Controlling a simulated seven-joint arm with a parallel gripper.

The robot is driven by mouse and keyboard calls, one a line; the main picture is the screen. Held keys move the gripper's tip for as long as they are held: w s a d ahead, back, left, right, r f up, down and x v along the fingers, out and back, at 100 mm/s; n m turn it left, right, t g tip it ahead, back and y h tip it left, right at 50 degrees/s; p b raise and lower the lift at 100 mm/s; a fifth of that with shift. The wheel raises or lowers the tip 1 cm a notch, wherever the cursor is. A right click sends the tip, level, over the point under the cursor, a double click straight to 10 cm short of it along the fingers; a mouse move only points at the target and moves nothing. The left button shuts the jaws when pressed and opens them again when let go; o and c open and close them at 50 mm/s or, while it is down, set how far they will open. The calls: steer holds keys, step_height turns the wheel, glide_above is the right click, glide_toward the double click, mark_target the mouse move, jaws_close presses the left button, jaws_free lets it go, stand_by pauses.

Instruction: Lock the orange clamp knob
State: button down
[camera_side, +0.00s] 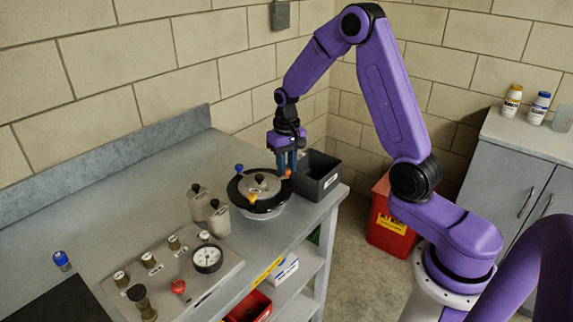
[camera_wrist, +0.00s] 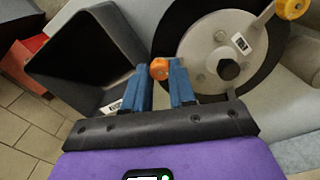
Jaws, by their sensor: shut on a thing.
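The orange clamp knob (camera_wrist: 159,69) sits between the blue fingertips of my gripper (camera_wrist: 160,80) in the wrist view, and the fingers are shut on it. In the side view my gripper (camera_side: 288,165) points down at the right edge of the round vessel, with the orange knob (camera_side: 288,172) just showing at its fingertips. The vessel's grey lid (camera_side: 260,184) has a black knob in its middle and a black rim around it. It also shows in the wrist view (camera_wrist: 211,57). A yellow clamp knob (camera_side: 252,197) is at the front of the rim, and a blue knob (camera_side: 239,168) is at the back left.
A dark open bin (camera_side: 322,182) stands close to the right of my gripper, near the bench edge. Two grey canisters (camera_side: 207,208) and a panel with a gauge (camera_side: 207,259) are to the left. The bench behind the vessel is clear.

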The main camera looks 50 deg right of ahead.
steer(key=c, duration=0.9)
jaws_free()
step_height(320, 180, up, 18)
steer(key=shift+f, duration=0.25)
steer(key=shift+a, duration=0.1)
